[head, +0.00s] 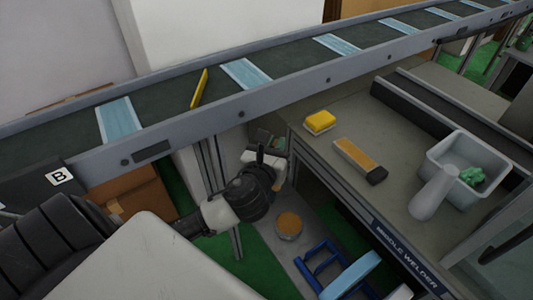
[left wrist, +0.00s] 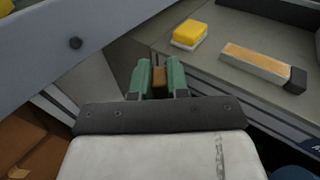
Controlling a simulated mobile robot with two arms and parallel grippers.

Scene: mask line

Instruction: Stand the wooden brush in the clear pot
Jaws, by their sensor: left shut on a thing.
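My left gripper (head: 270,144) is held out in front of the workbench, below the conveyor edge. In the left wrist view its two green fingers (left wrist: 160,78) are shut on a small brown wooden piece, which looks like part of the wooden brush (left wrist: 159,76). The rest of the brush is hidden by the fingers and wrist. I cannot pick out the clear pot with certainty. A pale tapered vessel (head: 432,195) stands tilted-looking on the bench at the right, against a grey tub. My right gripper is not in view.
A yellow sponge-like block (head: 320,122) and a tan-topped block with a dark end (head: 358,160) lie on the bench. The grey tub (head: 447,150) holds green pieces. The conveyor (head: 290,75) carries blue masks and a yellow strip (head: 199,88). A round tan-topped object (head: 289,224) is below the bench.

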